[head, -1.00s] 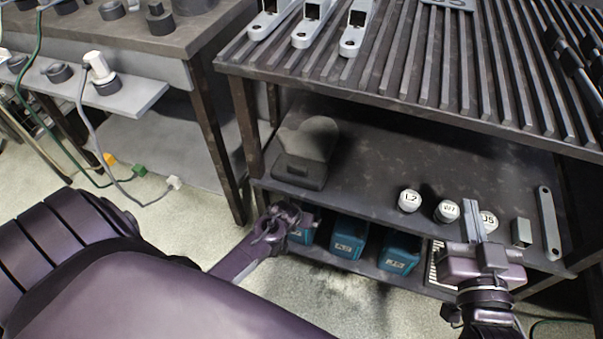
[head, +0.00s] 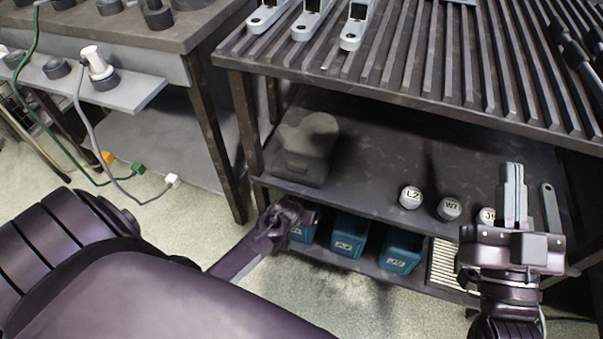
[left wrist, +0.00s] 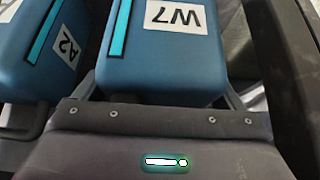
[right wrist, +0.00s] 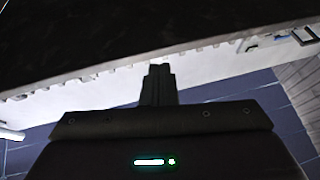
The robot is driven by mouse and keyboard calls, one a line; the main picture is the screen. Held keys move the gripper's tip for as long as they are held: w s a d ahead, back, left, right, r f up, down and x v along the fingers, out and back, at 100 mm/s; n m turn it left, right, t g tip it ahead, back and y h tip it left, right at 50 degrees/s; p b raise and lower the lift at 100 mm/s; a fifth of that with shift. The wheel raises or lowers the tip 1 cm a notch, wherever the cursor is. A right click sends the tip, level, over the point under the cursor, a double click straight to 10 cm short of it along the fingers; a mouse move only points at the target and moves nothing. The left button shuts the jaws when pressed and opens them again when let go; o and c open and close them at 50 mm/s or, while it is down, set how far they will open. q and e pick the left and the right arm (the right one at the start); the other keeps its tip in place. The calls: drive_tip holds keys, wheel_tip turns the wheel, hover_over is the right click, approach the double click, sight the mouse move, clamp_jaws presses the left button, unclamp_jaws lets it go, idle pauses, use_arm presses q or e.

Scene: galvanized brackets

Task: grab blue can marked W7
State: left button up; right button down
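The blue can marked W7 (left wrist: 160,45) fills the top middle of the left wrist view, its white label upside down there. In the head view it is the leftmost blue can (head: 303,233) on the low shelf, partly hidden by my left gripper (head: 284,214). My left gripper is open; in the left wrist view its grey fingers show on both sides of the can's near end, and their tips are hidden. Contact cannot be told. My right gripper (head: 515,190) is shut and empty, its fingers together and pointing up in front of the shelving.
A blue can marked A2 (left wrist: 45,50) stands close beside W7; another blue can (head: 402,250) is farther right. Round labelled containers (head: 410,197) and a dark block (head: 305,150) sit on the middle shelf (head: 370,175). A slatted top (head: 420,75) overhangs them.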

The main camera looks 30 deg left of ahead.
use_arm(q)
drive_tip(key=c, duration=0.9)
drive_tip(key=shift+w+r, duration=0.1)
drive_tip(key=shift+w, duration=0.05)
drive_tip(key=shift+c, duration=1)
